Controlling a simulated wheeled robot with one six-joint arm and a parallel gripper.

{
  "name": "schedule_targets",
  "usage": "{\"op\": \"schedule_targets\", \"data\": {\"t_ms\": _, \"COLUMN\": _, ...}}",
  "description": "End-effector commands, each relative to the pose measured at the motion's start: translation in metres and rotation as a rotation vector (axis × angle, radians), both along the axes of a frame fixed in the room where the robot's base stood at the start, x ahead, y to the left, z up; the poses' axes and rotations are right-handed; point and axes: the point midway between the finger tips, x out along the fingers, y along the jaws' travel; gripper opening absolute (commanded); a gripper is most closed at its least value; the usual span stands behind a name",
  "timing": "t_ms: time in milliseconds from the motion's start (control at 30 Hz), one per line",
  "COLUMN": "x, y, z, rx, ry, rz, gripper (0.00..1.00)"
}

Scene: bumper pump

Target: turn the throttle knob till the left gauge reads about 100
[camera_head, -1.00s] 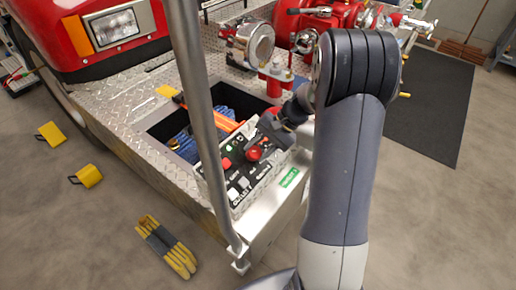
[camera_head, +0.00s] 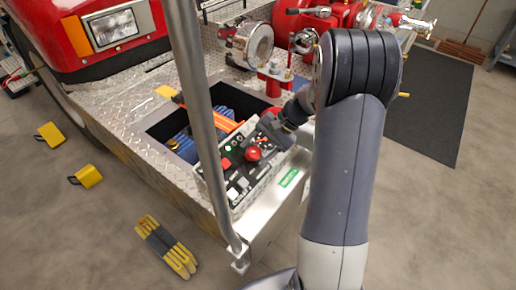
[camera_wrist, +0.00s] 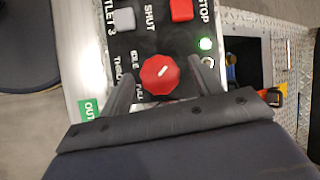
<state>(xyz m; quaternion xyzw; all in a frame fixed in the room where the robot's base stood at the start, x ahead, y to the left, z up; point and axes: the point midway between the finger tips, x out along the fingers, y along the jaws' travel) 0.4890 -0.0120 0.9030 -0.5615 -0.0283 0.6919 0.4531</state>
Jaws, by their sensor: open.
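The red round throttle knob (camera_wrist: 160,75) sits on a black control panel (camera_wrist: 150,40) in the wrist view. Its white pointer line tilts to the upper right. My gripper (camera_wrist: 162,70) is open, with one dark finger on each side of the knob. Gaps show between the fingers and the knob; I cannot tell how far the fingertips reach down. In the head view the knob (camera_head: 253,153) shows just in front of my gripper (camera_head: 264,142). Part of the panel's far end is hidden by my gripper. No gauge reading is legible in either view.
A red square stop button (camera_wrist: 181,10), a lit green lamp (camera_wrist: 205,44) and a grey button (camera_wrist: 124,19) sit near the knob. A grey upright rail (camera_head: 203,110) stands left of the panel. An open bin with blue hose (camera_head: 183,147) lies behind the panel.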

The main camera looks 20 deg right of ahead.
Motion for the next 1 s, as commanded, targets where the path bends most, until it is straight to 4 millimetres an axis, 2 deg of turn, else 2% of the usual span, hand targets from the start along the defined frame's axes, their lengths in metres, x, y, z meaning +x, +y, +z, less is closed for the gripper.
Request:
{"op": "schedule_targets", "data": {"t_ms": 267, "x": 0.0, "y": -0.007, "z": 0.007, "rx": 0.0, "ry": -0.002, "rz": -0.001, "gripper": 0.61}}
{"op": "schedule_targets", "data": {"t_ms": 700, "x": -0.003, "y": -0.06, "z": 0.068, "rx": -0.002, "ry": -0.002, "rz": -0.002, "gripper": 0.61}}
{"op": "schedule_targets", "data": {"t_ms": 1000, "x": -0.005, "y": -0.071, "z": 0.081, "rx": 0.0, "ry": 0.0, "rz": 0.0, "gripper": 0.61}}
